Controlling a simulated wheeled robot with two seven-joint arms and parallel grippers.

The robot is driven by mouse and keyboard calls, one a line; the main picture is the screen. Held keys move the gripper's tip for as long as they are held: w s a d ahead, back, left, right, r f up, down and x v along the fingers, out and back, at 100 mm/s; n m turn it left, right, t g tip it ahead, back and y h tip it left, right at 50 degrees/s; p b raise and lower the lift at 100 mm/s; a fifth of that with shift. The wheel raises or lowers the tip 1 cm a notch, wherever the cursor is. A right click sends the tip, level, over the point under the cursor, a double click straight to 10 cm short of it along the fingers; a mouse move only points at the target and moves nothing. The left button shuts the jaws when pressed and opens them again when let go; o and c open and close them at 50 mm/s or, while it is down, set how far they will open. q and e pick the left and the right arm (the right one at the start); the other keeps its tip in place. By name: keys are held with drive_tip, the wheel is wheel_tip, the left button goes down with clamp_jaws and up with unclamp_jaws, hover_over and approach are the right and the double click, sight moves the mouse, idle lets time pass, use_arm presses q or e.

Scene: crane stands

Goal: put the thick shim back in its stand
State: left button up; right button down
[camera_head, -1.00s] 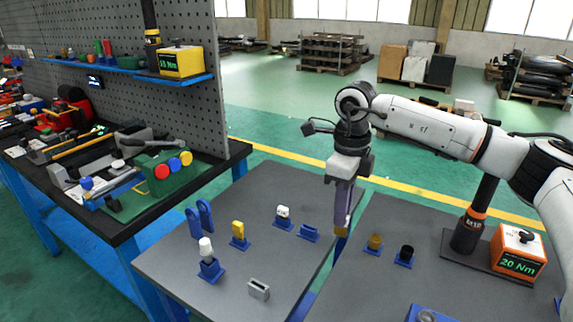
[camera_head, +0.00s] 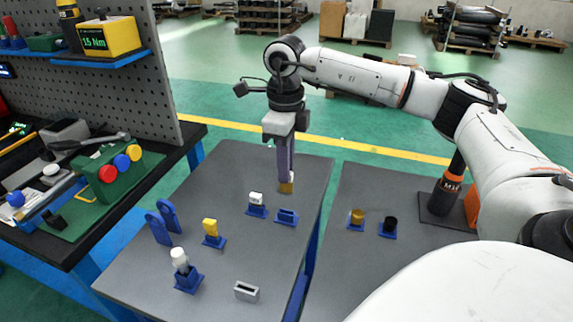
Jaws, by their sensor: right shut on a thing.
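My right gripper (camera_head: 286,180) points straight down over the left grey table. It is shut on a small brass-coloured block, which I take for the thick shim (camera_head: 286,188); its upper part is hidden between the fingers. A low blue stand (camera_head: 286,217) with nothing standing in it is just below the shim in the picture. The shim appears apart from it, with grey tabletop showing between them. My left gripper is not in view.
Near the empty stand are a blue stand with a white-topped piece (camera_head: 256,204), a yellow piece (camera_head: 211,229), blue upright holders (camera_head: 160,221), a white cylinder (camera_head: 180,260) and a grey slotted block (camera_head: 246,291). Brass (camera_head: 357,217) and black (camera_head: 389,226) pieces stand on the right table.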

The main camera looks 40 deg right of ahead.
sight(285, 187)
wheel_tip(285, 187, down, 4)
drive_tip(key=shift+f+b, duration=0.1)
drive_tip(key=shift+b, duration=1.15)
drive_tip(key=shift+f+b, duration=0.35)
drive_tip(key=shift+f, duration=0.35)
drive_tip(key=shift+f, duration=0.15)
drive_tip(key=shift+f+b, duration=1.1)
drive_tip(key=shift+f, duration=0.6)
drive_tip(key=c, duration=1.7)
unclamp_jaws()
drive_tip(key=shift+r, duration=0.1)
